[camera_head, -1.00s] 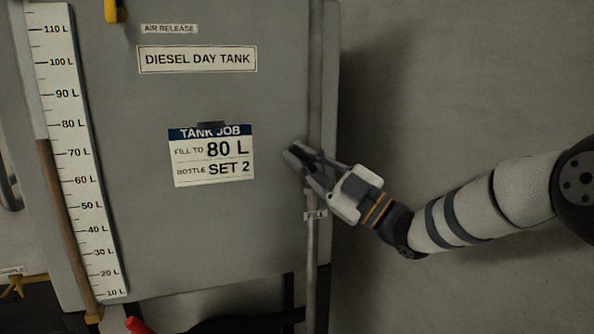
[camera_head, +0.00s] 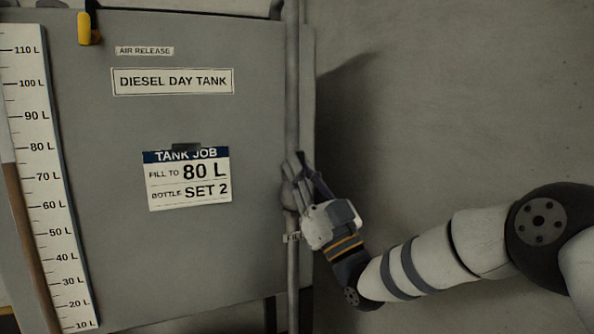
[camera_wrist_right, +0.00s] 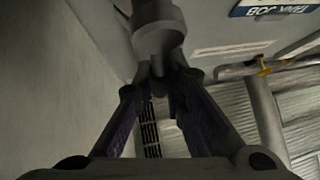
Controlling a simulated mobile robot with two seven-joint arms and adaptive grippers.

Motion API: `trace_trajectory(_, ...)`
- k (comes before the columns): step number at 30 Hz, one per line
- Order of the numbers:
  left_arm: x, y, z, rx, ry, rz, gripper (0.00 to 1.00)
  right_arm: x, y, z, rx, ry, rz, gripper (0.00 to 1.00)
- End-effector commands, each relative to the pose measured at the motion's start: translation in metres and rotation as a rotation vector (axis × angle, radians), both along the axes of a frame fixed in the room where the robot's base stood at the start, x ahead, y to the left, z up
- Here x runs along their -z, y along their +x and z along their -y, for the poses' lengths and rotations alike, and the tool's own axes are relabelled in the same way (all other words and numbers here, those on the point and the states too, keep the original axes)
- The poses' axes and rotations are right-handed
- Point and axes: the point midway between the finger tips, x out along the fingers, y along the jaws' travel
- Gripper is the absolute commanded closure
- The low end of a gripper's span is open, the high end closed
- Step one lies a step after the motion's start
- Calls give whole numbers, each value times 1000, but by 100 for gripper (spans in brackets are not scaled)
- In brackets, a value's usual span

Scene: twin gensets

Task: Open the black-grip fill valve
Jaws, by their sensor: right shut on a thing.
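A rounded grey valve body (camera_head: 288,196) shows on the pipe beside the fingers. In the right wrist view, a dark rounded grip (camera_wrist_right: 158,25) stands at the fingertips, and the gripper is shut on its narrower part. The fingers hide most of the fill valve in the head view. My left gripper is not in view.
The grey diesel day tank (camera_head: 120,250) carries a level scale (camera_head: 45,190) at left and a job card (camera_head: 187,179) reading fill to 80 L, bottle set 2. A yellow handle (camera_head: 88,28) is at top left. Bare wall is at right.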

Motion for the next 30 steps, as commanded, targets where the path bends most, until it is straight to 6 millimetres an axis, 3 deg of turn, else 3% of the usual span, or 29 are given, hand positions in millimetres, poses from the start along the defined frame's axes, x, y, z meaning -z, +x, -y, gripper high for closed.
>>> trace_trajectory(16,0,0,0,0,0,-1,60,1,0,1,-2,23,-10,100)
trace_trajectory(18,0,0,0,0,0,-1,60,1,0,0,-3,22,-10,77)
trace_trajectory(20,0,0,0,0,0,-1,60,1,0,1,-3,22,-10,67)
trace_trajectory(30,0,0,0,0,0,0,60,4,-3,3,-1,22,-10,67)
